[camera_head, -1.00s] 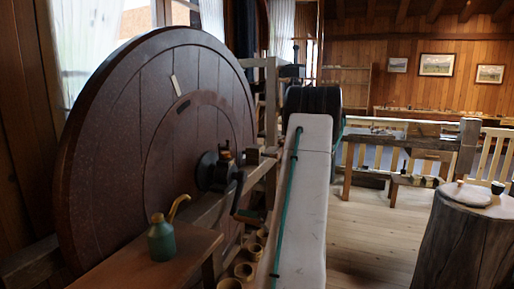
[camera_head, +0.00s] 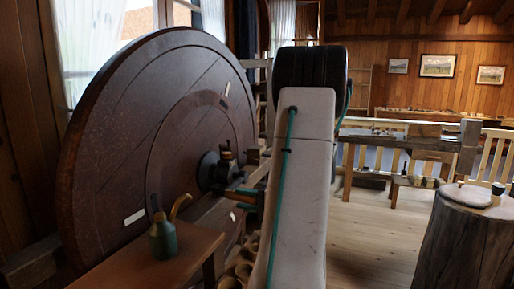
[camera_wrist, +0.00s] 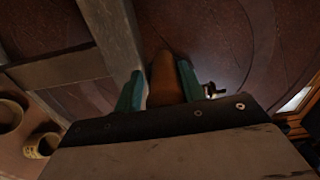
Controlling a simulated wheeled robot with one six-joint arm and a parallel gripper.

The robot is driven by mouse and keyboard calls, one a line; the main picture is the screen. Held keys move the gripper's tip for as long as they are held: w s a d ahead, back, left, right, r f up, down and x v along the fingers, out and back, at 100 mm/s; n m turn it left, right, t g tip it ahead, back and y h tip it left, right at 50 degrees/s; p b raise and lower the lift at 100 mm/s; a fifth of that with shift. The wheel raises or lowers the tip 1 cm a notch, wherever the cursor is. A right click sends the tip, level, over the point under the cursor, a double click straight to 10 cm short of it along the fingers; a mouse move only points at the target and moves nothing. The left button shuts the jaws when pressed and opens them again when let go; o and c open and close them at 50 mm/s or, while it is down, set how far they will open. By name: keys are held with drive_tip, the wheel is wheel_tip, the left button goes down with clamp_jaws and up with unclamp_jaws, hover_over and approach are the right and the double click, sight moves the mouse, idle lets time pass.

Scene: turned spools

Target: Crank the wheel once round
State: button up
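The wheel (camera_head: 110,150) is a big, dark reddish-brown wooden disc standing upright at the left in the head view. It has a black hub (camera_head: 208,170) and pale marks, one (camera_head: 135,217) at lower left. The crank arm (camera_head: 236,190) points right from the hub. My gripper (camera_head: 247,198) is beside the wheel's face at the crank's outer end, partly hidden by my arm. In the wrist view its two teal fingers stand on either side of the brown wooden crank handle (camera_wrist: 164,78), shut on it. The wheel's face (camera_wrist: 220,40) fills the background.
A green oil can (camera_head: 162,238) stands on a wooden shelf (camera_head: 150,262) before the wheel. Wooden cups (camera_head: 240,270) sit below the crank. A wooden post (camera_wrist: 115,40) runs close to the left finger. A tree stump (camera_head: 470,245) stands at right; the floor between is clear.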

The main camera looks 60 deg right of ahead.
wheel_tip(320, 180, up, 4)
drive_tip(key=m, duration=0.2)
drive_tip(key=shift+d+f+m, duration=0.15)
drive_tip(key=shift+f+m, duration=0.05)
drive_tip(key=shift+m, duration=0.1)
drive_tip(key=d+r+m, duration=1)
drive_tip(key=r+m, duration=0.1)
drive_tip(key=m, duration=0.1)
drive_tip(key=shift+w+r, duration=0.25)
drive_tip(key=shift+w, duration=0.2)
drive_tip(key=shift+s, duration=0.1)
idle(0.5)
drive_tip(key=s+d, duration=0.1)
drive_tip(key=s, duration=0.9)
drive_tip(key=shift+s, duration=0.4)
